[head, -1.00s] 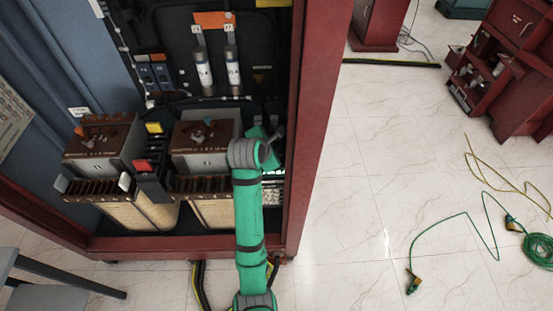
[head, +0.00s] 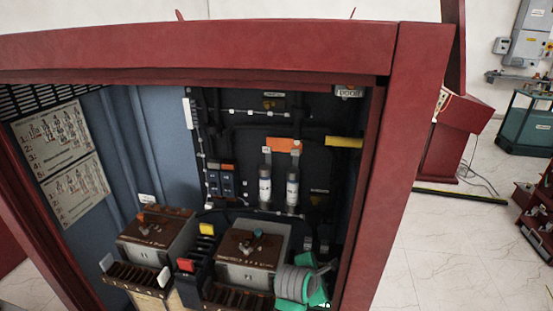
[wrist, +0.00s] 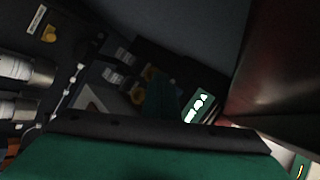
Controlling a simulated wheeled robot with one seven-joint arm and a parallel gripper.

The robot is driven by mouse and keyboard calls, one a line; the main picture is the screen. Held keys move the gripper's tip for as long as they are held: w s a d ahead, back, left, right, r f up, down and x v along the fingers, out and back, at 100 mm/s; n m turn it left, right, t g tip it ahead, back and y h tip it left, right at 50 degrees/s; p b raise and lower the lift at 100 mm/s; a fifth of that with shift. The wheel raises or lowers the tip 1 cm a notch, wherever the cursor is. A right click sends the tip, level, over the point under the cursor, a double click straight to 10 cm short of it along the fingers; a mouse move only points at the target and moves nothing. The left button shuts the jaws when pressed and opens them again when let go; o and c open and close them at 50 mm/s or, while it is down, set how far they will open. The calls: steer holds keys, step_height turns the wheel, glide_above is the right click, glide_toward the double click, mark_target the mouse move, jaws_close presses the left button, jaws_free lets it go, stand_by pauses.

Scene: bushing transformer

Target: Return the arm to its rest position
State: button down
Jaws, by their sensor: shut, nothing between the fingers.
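My green and grey arm (head: 296,284) shows at the bottom of the head view, inside the right part of the open red cabinet (head: 423,130). It is beside the right transformer block (head: 252,252), close to the cabinet's right inner wall. In the head view the fingertips are hidden behind the arm or too small to make out. In the wrist view the green gripper body fills the bottom, and my gripper's dark green fingers (wrist: 162,97) are together and empty. Around them are dark cabinet parts.
A left transformer block (head: 155,235) stands beside a red-tagged unit (head: 186,266). Two white cylinders (head: 265,185) are on the back panel; they also show in the wrist view (wrist: 20,70). Free tiled floor (head: 440,245) lies right of the cabinet.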

steer(key=a+f+t, duration=0.1)
steer(key=s+a+f, duration=0.1)
steer(key=a+f, duration=0.1)
steer(key=s+a+f+t+y, duration=0.1)
steer(key=a, duration=0.1)
steer(key=shift+f+n+t, duration=0.2)
steer(key=shift+n+t, duration=0.1)
steer(key=s+a+f+m+t+y, duration=0.1)
steer(key=s+a+f+m, duration=0.15)
steer(key=s, duration=0.45)
steer(key=s+a+f+m+t+y, duration=0.2)
steer(key=s+a, duration=0.2)
steer(key=s, duration=0.4)
steer(key=s+a+f+m+t+y, duration=0.1)
steer(key=s+a+f+m, duration=0.25)
steer(key=s, duration=0.35)
steer(key=s+a+r+m, duration=0.1)
steer(key=s+r+m, duration=0.2)
steer(key=s, duration=0.3)
steer(key=s+a+r+m+t, duration=0.1)
steer(key=s+r+m, duration=0.1)
steer(key=s+m, duration=0.2)
steer(key=s+a+r+m+y, duration=0.1)
steer(key=s+a+r+m, duration=0.1)
steer(key=s, duration=0.8)
steer(key=r+m, duration=0.1)
steer(key=m, duration=0.1)
steer(key=shift+r+m+t, duration=0.3)
steer(key=shift+t, duration=0.1)
steer(key=shift+w, duration=0.1)
